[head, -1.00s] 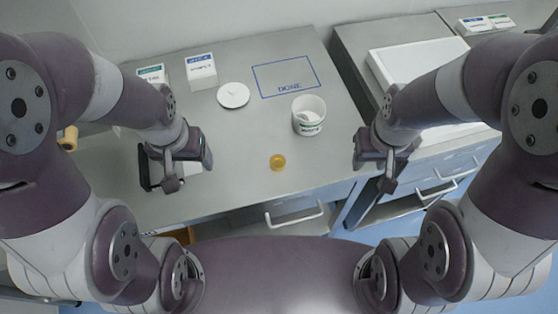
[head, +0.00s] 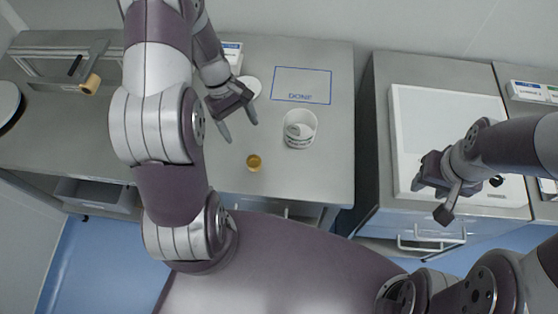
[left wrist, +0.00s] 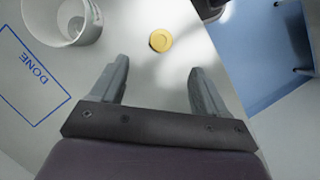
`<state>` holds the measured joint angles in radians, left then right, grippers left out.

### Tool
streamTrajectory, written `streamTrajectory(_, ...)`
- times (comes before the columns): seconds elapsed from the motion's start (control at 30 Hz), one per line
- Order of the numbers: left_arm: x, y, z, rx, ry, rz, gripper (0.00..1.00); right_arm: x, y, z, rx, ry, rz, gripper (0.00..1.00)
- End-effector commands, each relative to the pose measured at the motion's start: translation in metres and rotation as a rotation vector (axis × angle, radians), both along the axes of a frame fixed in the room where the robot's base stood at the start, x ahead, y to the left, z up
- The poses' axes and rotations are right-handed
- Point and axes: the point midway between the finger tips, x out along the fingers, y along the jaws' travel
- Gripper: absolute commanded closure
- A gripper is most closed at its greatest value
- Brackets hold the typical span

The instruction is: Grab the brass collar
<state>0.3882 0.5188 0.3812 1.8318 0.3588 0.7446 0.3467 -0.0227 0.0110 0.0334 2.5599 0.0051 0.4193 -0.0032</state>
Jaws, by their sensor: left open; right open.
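The brass collar (head: 254,162) is a small gold ring lying on the grey bench top near its front edge. It also shows in the left wrist view (left wrist: 160,40), ahead of the fingers and between their lines. My left gripper (head: 239,130) is open and empty above the bench, just behind and left of the collar, not touching it. Its two fingers show apart in the left wrist view (left wrist: 160,75). My right gripper (head: 432,200) is open and empty over the white tray at the right, far from the collar.
A white tub (head: 299,130) stands right of the collar. Behind it is a blue DONE outline (head: 302,85). A white round lid (head: 251,88) and a box (head: 232,54) are behind my left gripper. A yellow roll (head: 91,84) is far left.

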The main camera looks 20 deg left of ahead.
Motion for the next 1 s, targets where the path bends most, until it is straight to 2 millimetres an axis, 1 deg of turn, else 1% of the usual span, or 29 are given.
streamTrajectory(0.07, -0.004, -0.004, -0.005, -0.006, 0.020, 0.019, 0.25, 0.000, 0.000, 0.003, 0.000, 0.000, 0.000, 0.57)
streamTrajectory(0.27, -0.014, -0.019, -0.045, -0.004, 0.024, 0.020, 0.25, 0.000, 0.000, 0.014, 0.000, 0.000, 0.000, 0.57)
streamTrajectory(0.33, -0.015, -0.023, -0.057, -0.004, 0.021, 0.020, 0.25, 0.000, 0.000, 0.016, 0.000, 0.000, 0.000, 0.57)
streamTrajectory(0.43, -0.016, -0.027, -0.067, -0.002, 0.019, 0.020, 0.25, 0.000, 0.000, 0.018, 0.000, 0.000, 0.000, 0.57)
streamTrajectory(0.53, -0.017, -0.033, -0.079, -0.002, 0.021, 0.018, 0.25, 0.000, 0.000, 0.028, 0.000, 0.000, 0.000, 0.57)
streamTrajectory(0.6, -0.017, -0.039, -0.091, -0.002, 0.022, 0.018, 0.25, 0.000, 0.000, 0.036, 0.000, 0.000, 0.000, 0.57)
streamTrajectory(0.7, -0.019, -0.044, -0.109, -0.002, 0.020, 0.017, 0.25, 0.000, 0.000, 0.037, 0.000, 0.000, 0.000, 0.57)
streamTrajectory(0.8, -0.020, -0.046, -0.117, -0.001, 0.017, 0.017, 0.25, 0.000, 0.000, 0.037, 0.000, 0.000, 0.000, 0.57)
streamTrajectory(0.97, -0.020, -0.046, -0.118, -0.001, 0.016, 0.017, 0.25, 0.000, 0.000, 0.036, 0.000, 0.000, 0.000, 0.57)
streamTrajectory(1.0, -0.020, -0.046, -0.118, -0.001, 0.016, 0.017, 0.32, 0.000, 0.000, 0.036, 0.000, 0.000, 0.000, 0.57)
